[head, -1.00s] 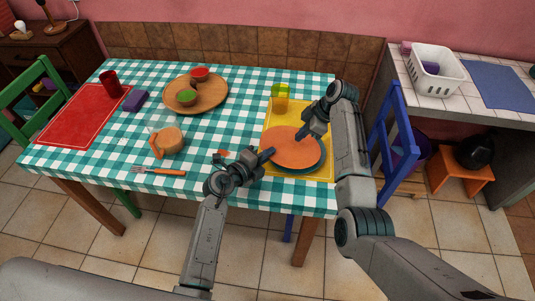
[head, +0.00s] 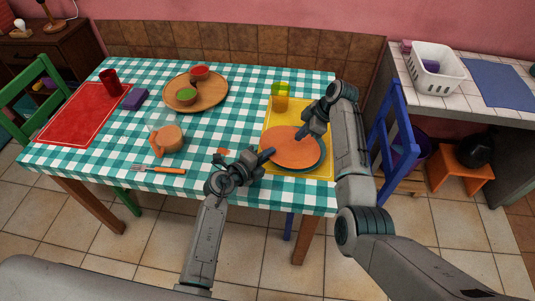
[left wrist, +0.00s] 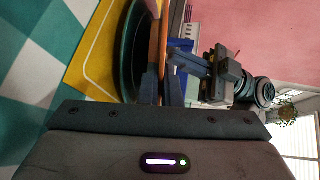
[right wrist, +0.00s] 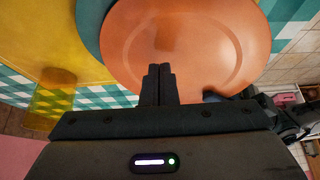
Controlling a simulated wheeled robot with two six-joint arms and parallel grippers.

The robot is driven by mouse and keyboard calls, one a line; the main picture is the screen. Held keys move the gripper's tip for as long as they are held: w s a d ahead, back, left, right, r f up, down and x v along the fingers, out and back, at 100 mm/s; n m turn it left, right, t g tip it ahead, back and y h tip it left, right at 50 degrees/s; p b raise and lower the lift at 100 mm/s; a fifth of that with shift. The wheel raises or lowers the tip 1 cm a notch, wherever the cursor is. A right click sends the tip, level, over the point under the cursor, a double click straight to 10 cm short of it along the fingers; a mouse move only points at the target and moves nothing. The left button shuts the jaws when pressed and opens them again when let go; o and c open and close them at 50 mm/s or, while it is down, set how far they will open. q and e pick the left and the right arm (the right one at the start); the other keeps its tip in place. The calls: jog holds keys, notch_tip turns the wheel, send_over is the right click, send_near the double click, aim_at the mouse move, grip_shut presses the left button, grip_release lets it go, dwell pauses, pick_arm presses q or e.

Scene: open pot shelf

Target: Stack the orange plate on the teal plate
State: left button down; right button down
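The orange plate (head: 297,150) lies flat over the teal plate (head: 322,160), offset to the left, so teal shows at the right and front. In the left wrist view the orange plate (left wrist: 164,40) is edge-on beside the dark teal plate (left wrist: 133,55); I cannot tell whether they touch all round. My left gripper (head: 268,154) is at the orange plate's left rim, its fingers (left wrist: 162,86) on both sides of it. My right gripper (head: 302,136) is at the far right part of the plate. In the right wrist view its fingers (right wrist: 158,72) are together in front of the plate's face, with nothing seen between them.
Both plates are on a yellow mat (head: 268,125), with a yellow-green glass (head: 280,97) behind them. A wooden tray (head: 210,98) with bowls, an orange-brown mug (head: 168,139) and a fork (head: 158,170) are to the left. A blue chair (head: 402,140) stands at the right.

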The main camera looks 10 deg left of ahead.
jog(key=shift+f, duration=0.5)
pick_arm(q)
jog(key=c, duration=0.9)
grip_release()
jog(key=shift+c, duration=0.2)
jog(key=shift+s+a, duration=0.1)
jog(key=shift+s, duration=0.05)
jog(key=shift+s+a, duration=0.95)
jog(key=shift+a, duration=0.05)
pick_arm(e)
jog(key=shift+f, duration=0.3)
pick_arm(q)
jog(key=shift+a, duration=0.1)
jog(key=shift+s+a, duration=1)
jog(key=shift+s, duration=0.05)
